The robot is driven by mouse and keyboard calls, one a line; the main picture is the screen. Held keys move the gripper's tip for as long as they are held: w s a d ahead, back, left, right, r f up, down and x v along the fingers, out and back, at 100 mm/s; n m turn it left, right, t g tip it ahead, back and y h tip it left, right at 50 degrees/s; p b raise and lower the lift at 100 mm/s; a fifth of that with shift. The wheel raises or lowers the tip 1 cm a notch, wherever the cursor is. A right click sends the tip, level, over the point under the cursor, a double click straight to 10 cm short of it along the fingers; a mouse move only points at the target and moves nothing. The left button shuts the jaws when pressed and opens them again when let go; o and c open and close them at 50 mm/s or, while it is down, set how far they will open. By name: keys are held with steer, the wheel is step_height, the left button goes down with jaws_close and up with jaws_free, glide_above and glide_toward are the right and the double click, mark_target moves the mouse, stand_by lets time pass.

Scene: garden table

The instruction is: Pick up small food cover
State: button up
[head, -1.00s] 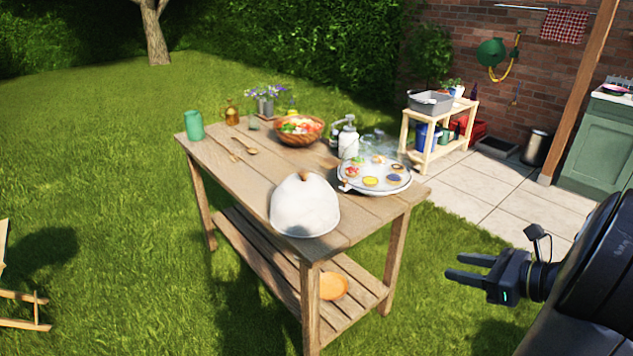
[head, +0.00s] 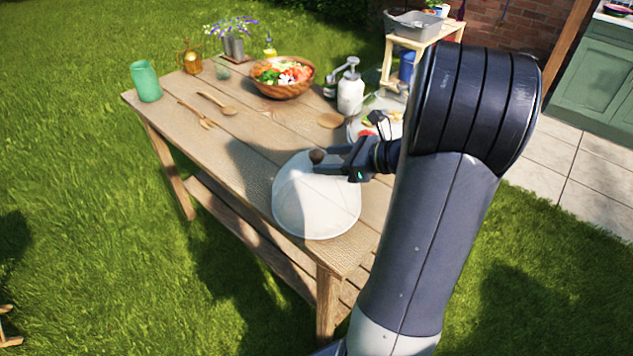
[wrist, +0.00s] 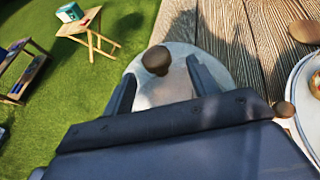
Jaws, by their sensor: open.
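The small food cover (head: 312,205) is a white dome with a brown round knob (head: 317,156) on top. It stands at the near end of the wooden table (head: 262,124). My gripper (head: 330,160) is open at the top of the cover, with the knob at its fingertips in the head view. In the wrist view the knob (wrist: 156,60) shows between and just ahead of the two fingertips (wrist: 158,75), and the pale cover (wrist: 172,88) lies below it. I cannot tell whether the fingers touch the knob.
A platter of food (head: 388,124), partly hidden by my arm, stands right of the cover. A pump bottle (head: 350,93), a salad bowl (head: 282,86), a wooden spoon (head: 216,102) and a green cup (head: 146,82) stand or lie farther back. The table's left middle is mostly clear.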

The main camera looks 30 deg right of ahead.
steer(key=shift+x, duration=0.9)
jaws_close()
